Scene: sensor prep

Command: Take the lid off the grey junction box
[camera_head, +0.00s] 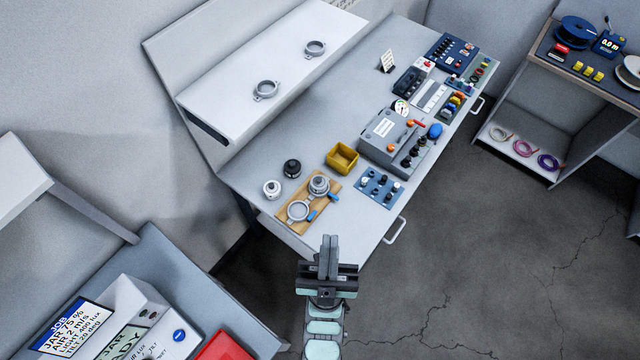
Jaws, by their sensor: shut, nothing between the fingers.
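My gripper (329,240) is at the bottom centre, in front of the bench's near edge, with its fingers together and empty. It is apart from everything on the bench. On the bench, a wooden board (291,228) holds a round grey housing (318,186), a grey ring-shaped part (298,210) and blue-handled pieces. Further back is a larger grey box (372,147) with a white label on top and dark knobs on its front. I cannot tell for sure which of these grey things is the junction box, or where its lid edge lies.
A yellow bin (342,158), a blue tray of small parts (379,188), a black round part (292,168) and a white one (271,189) stand near the board. A raised white shelf (230,75) with two rings runs behind. A bench handle (395,231) juts out front.

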